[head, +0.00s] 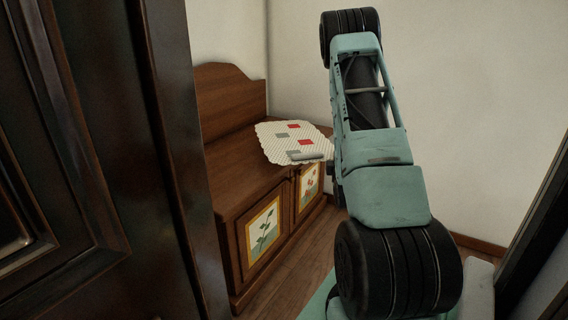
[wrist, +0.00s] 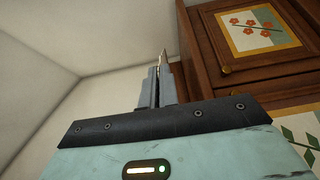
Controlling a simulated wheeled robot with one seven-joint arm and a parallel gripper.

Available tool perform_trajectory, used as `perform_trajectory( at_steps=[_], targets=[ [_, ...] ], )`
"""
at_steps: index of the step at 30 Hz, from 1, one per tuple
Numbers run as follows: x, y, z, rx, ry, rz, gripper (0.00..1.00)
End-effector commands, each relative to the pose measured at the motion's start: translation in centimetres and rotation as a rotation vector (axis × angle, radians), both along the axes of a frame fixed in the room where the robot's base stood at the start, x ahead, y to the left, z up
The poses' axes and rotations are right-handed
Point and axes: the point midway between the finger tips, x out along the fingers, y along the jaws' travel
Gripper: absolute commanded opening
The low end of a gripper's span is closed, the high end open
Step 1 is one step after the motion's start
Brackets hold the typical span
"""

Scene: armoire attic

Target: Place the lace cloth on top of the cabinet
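The lace cloth (head: 277,137), white with red and grey squares, is spread flat at the right part of the top of the wooden cabinet (head: 240,177). Whether it rests on the top or hovers just above it is hard to tell. My gripper (head: 311,156) is at the cloth's front right edge. In the wrist view my gripper (wrist: 158,84) has its fingers close together, with a thin sliver, apparently the cloth edge-on, standing out between them. The cabinet's front (wrist: 211,59) shows at the right there.
A dark wooden door or armoire panel (head: 95,170) fills the left of the head view. The cabinet has a raised back panel (head: 232,97) and painted doors. White walls (head: 480,110) stand behind and to the right. The left part of the cabinet top is bare.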

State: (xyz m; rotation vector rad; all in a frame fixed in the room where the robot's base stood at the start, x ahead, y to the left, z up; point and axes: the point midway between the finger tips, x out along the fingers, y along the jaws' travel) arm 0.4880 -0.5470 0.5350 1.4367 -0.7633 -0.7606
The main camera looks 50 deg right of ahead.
Motion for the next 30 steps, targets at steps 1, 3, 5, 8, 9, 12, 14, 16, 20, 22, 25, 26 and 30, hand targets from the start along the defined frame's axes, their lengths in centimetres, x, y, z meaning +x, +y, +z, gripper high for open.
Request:
perform_trajectory(
  at_steps=[1,3,5,8,9,12,14,16,20,22,25,26,30],
  targets=[
    [1.5,0.2,-0.2,-0.002,-0.005,0.005,0.00],
    [3.3,0.3,-0.2,-0.002,-0.005,0.004,0.00],
    [4.8,0.4,-0.3,-0.002,-0.005,0.003,0.00],
    [7.3,0.7,-0.3,-0.002,-0.005,0.004,0.00],
    [8.3,0.7,-0.3,-0.002,-0.005,0.003,0.00],
    [10.7,0.9,-0.3,-0.001,-0.006,0.002,0.00],
    [12.0,1.1,-0.3,0.000,-0.005,0.003,0.00],
    [13.4,1.2,-0.3,-0.001,-0.004,0.002,0.00],
    [14.3,1.2,-1.9,0.002,0.002,-0.003,0.00],
    [14.3,1.2,-2.7,0.002,0.001,-0.003,0.00],
    [14.3,1.2,-3.2,0.001,0.000,-0.001,0.00],
    [14.3,1.2,-3.3,0.001,0.000,-0.001,0.00],
    [14.2,1.2,-5.0,0.001,0.001,-0.003,0.00]
  ],
)
